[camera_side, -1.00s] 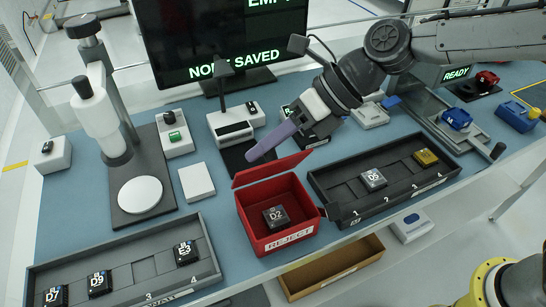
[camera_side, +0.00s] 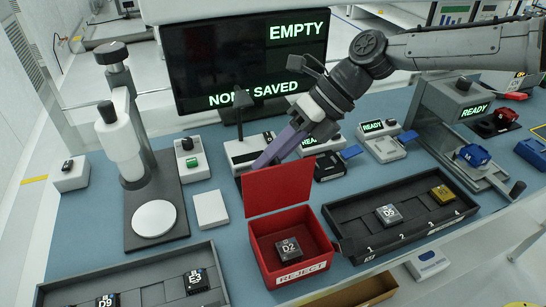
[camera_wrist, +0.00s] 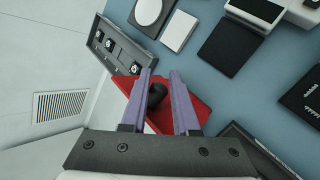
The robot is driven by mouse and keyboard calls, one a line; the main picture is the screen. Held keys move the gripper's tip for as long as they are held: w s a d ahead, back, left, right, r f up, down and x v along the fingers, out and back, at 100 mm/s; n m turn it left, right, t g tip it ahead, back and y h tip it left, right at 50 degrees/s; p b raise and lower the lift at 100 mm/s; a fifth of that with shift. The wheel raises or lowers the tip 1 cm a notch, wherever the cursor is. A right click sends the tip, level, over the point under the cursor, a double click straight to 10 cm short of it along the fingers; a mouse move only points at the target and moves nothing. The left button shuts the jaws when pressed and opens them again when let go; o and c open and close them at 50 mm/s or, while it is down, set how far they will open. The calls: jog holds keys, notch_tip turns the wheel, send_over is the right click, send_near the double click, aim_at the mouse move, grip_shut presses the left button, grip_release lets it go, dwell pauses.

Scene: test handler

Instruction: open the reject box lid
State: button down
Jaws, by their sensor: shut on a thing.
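The red reject box (camera_side: 291,272) stands at the front middle of the bench in the side view. Its red lid (camera_side: 280,192) stands raised at the back edge, and the box's inside is open to view. A dark chip marked D2 (camera_side: 289,250) lies inside. My gripper (camera_side: 266,160) reaches down behind the lid's upper edge, with its purple fingertips partly hidden. In the wrist view its two fingers (camera_wrist: 161,78) flank a dark round knob (camera_wrist: 157,96) in front of the red lid (camera_wrist: 192,104). My gripper is shut on this knob.
A black tray (camera_side: 345,240) with chips stands right of the box, close to it. Another tray (camera_side: 150,292) is at the front left. A white pad (camera_side: 210,209) lies left of the lid. A dark monitor (camera_side: 235,70) stands behind.

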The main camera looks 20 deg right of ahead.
jog(key=shift+d+f, duration=0.25)
jog(key=shift+f, duration=0.35)
jog(key=c, duration=0.7)
grip_release()
jog(key=shift+r, duration=0.1)
jog(key=shift+a+r, duration=0.1)
jog(key=shift+r, duration=0.05)
jog(key=shift+r, duration=0.1)
jog(key=v, duration=1.3)
jog(key=shift+r, duration=0.25)
